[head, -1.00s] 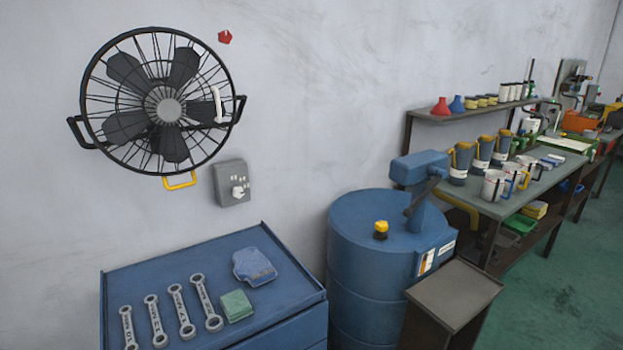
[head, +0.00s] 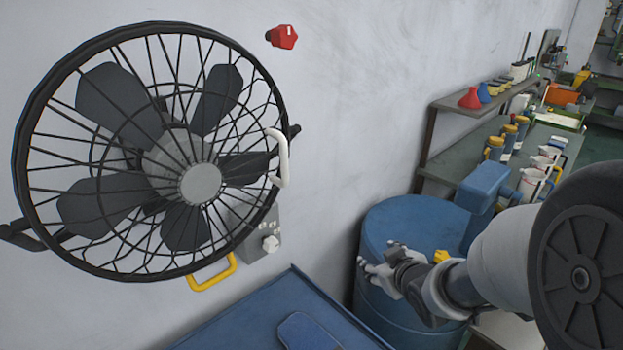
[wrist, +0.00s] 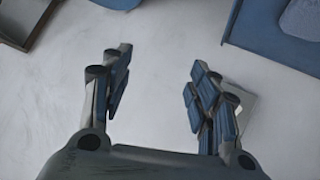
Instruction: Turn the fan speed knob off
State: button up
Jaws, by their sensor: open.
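The fan speed knob (head: 270,243) is a small white knob on a grey control box (head: 262,225) on the wall. The box sits right of and below the caged fan (head: 200,183), which partly covers it in the head view. My gripper (head: 373,262) is open and empty. In the head view it is to the right of the knob and apart from it, in front of the blue drum. In the wrist view the fingers of my gripper (wrist: 160,78) are spread.
A white handle (head: 281,160) and a yellow handle (head: 212,272) stick out at the fan's rim. A blue cabinet top (head: 245,325) lies below. The blue drum (head: 395,215) stands to the right. Bare wall lies between box and gripper.

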jog(key=w+a+f+n+y+p, duration=0.25)
jog(key=a+f+y, duration=0.2)
jog(key=a, duration=0.25)
jog(key=t+y+p, duration=0.1)
jog(key=y+p, duration=0.2)
jog(key=y, duration=0.4)
send_near(274, 248)
jog(key=shift+h, duration=0.25)
jog(key=b+x, duration=0.1)
jog(key=x, duration=0.8)
jog(key=shift+w+a, duration=0.1)
jog(key=shift+a, duration=0.15)
jog(key=shift+c, duration=0.6)
jog(key=shift+r, duration=0.1)
jog(key=c, duration=1)
